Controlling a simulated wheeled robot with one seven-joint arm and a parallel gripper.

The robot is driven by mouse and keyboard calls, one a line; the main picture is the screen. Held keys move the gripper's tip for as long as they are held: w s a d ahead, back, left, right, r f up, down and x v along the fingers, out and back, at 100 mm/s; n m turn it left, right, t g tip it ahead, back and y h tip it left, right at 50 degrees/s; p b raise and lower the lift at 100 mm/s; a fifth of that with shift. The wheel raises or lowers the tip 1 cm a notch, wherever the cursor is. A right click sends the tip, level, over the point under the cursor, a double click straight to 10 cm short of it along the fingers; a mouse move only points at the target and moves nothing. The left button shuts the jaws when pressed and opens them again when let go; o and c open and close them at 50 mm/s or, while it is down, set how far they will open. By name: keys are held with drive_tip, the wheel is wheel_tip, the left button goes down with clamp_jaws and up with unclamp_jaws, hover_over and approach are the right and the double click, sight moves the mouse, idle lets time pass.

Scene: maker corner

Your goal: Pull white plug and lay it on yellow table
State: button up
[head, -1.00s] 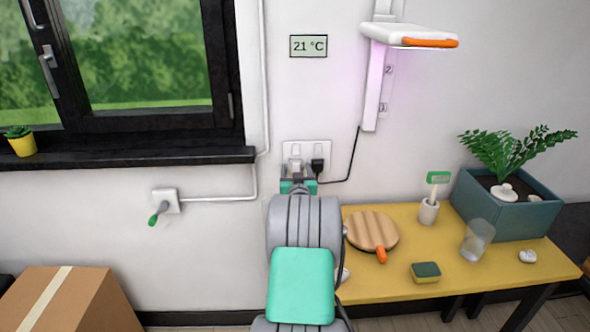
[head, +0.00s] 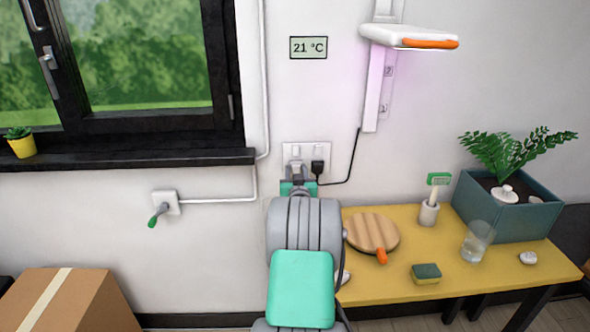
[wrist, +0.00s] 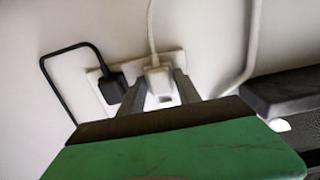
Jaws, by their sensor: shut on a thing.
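The white plug (wrist: 157,79) is at the wall socket plate (wrist: 104,92), with its white cord rising from it in the wrist view. My gripper (wrist: 160,84) has one finger on each side of the plug and is shut on it. In the head view the plug (head: 296,168) shows just above my gripper (head: 297,177), in front of the left socket. I cannot tell whether its pins are still in the socket. The yellow table (head: 405,284) stands to the right, below the sockets.
A black plug (head: 318,167) with a black cord sits right beside the white one. On the table are a round wooden board (head: 372,230), a sponge (head: 426,273), a glass (head: 477,241), a brush cup (head: 429,213) and a planter (head: 518,218).

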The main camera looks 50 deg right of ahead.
clamp_jaws()
drive_tip(key=b+v, duration=0.1)
drive_tip(key=v, duration=0.5)
idle(1.2)
